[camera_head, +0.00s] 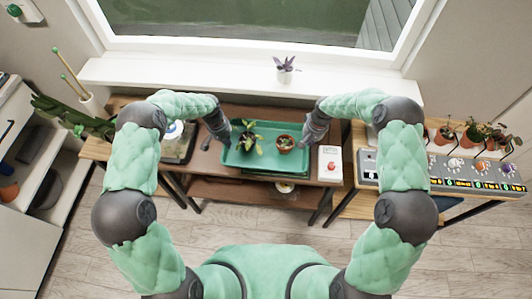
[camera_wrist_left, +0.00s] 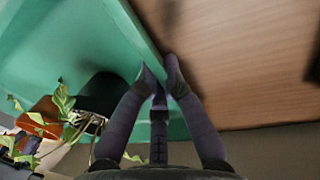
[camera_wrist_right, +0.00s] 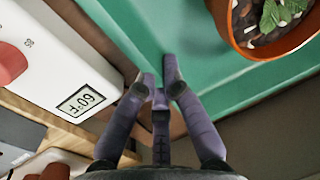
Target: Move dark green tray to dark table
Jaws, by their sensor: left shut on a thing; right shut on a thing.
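The green tray (camera_head: 268,161) is level over the brown middle table (camera_head: 320,135), with a leafy plant (camera_head: 247,137) and a potted plant (camera_head: 285,143) in it. I cannot tell whether it touches the tabletop. My left gripper (camera_head: 226,136) is shut on its left wall; the left wrist view shows the fingers (camera_wrist_left: 160,85) pinching the tray rim (camera_wrist_left: 140,35). My right gripper (camera_head: 306,138) is shut on its right wall; in the right wrist view the fingertips (camera_wrist_right: 160,88) pinch the tray rim (camera_wrist_right: 135,35), close to a terracotta pot (camera_wrist_right: 235,35).
A white box with a red dot (camera_head: 330,163) stands right of the tray. A purple plant (camera_head: 285,68) is on the windowsill.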

